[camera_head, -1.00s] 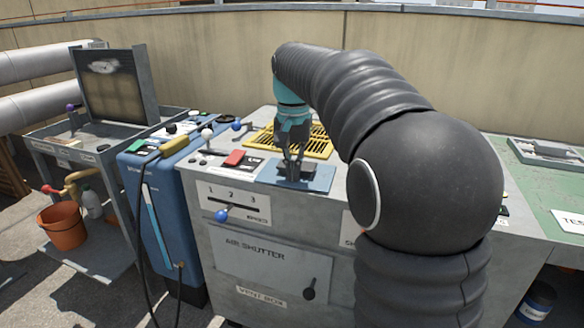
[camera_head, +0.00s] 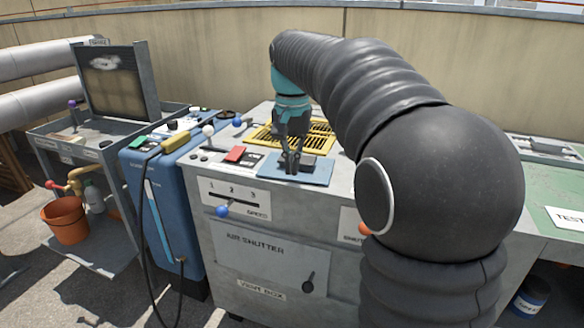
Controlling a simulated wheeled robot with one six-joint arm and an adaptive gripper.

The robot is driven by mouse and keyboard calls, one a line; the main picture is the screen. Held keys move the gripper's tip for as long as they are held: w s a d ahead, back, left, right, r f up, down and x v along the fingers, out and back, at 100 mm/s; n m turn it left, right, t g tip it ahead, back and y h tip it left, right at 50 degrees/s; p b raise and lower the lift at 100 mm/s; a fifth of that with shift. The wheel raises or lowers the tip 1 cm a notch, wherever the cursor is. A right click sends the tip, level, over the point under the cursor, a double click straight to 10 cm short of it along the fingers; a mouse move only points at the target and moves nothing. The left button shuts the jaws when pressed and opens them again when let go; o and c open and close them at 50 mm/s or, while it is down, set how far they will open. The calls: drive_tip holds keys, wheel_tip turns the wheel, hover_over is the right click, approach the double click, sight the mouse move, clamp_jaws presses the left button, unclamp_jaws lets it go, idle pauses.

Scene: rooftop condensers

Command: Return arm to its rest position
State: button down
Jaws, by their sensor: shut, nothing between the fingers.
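My arm (camera_head: 360,90) rises in a black ribbed sleeve at the right and bends over the grey vent box (camera_head: 270,235). Its teal wrist points down. My gripper (camera_head: 291,171) is shut and empty, low over a blue pad (camera_head: 300,178) on top of the box. A small dark grey block sits on the pad beside the fingertips; I cannot tell if they touch it. The arm hides part of the box's right side.
A yellow grille (camera_head: 262,138), a red button (camera_head: 235,154) and a blue-knobbed slider (camera_head: 222,211) are on the box. A blue unit (camera_head: 165,215) and a cart with an orange bucket (camera_head: 66,220) stand left. A green-topped bench (camera_head: 560,190) stands right. A wall closes the back.

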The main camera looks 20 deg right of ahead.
wheel_tip(320, 180, up, 8)
drive_tip(key=p, duration=0.1)
drive_tip(key=f, duration=0.1)
drive_tip(key=w+f+n, duration=0.1)
drive_tip(key=f, duration=0.1)
drive_tip(key=w+f+n+t, duration=0.1)
drive_tip(key=shift+w+a+f, duration=0.2)
drive_tip(key=shift+a, duration=0.05)
drive_tip(key=s+f+n+t, duration=0.1)
drive_tip(key=s+f, duration=0.3)
drive_tip(key=s, duration=0.5)
drive_tip(key=s+f+n+t, duration=0.1)
drive_tip(key=s+f, duration=0.3)
drive_tip(key=s, duration=0.5)
drive_tip(key=s+f+n+t, duration=0.1)
drive_tip(key=s+f+t, duration=0.1)
drive_tip(key=s+f, duration=0.3)
drive_tip(key=shift+s+a+t, duration=0.3)
drive_tip(key=shift+s, duration=1.6)
